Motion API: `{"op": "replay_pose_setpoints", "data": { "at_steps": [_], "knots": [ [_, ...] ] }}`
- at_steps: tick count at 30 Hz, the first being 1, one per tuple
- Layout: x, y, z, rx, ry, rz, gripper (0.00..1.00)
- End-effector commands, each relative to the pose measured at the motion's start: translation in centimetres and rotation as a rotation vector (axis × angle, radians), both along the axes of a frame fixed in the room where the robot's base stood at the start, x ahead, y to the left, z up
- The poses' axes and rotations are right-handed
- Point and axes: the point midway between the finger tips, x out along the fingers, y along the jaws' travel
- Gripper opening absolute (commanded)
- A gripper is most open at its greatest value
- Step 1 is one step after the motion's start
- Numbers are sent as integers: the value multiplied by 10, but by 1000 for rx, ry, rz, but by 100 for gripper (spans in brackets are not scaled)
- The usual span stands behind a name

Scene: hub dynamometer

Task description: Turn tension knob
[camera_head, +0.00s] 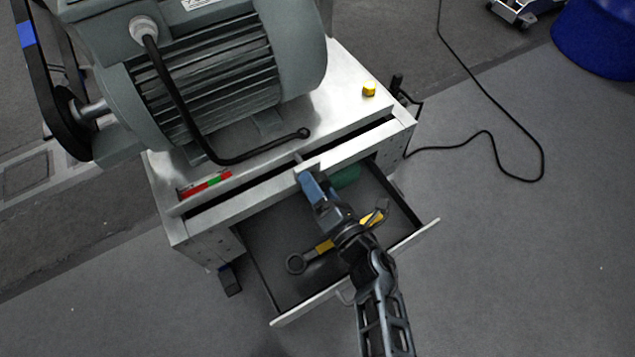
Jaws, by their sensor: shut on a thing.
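A small yellow knob (369,89) stands on the bench top near its back right corner. A small dark upright knob-like part (397,82) stands beyond the right edge. I cannot tell for sure which one is the tension knob. My gripper (307,176) is well to the lower left of both, at the middle of the front of the slightly open upper drawer (364,146). It is shut on what looks like that drawer's front or handle; my fingers hide the exact contact.
A large grey motor (218,65) fills the bench top's left part, with a black cable (190,120) curving in front. The lower drawer (270,240) is pulled out under my arm, with wrenches (296,263) inside. A cord lies on the open floor at right, near a blue bin (600,35).

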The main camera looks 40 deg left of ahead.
Motion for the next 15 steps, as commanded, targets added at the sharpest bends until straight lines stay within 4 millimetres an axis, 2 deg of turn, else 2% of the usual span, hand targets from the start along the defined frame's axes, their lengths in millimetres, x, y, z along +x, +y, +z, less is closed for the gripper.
{"op": "replay_pose_setpoints", "data": {
  "at_steps": [15],
  "knots": [
    [-2, 1, 0, 183, 454, 3, 35]
  ]
}}
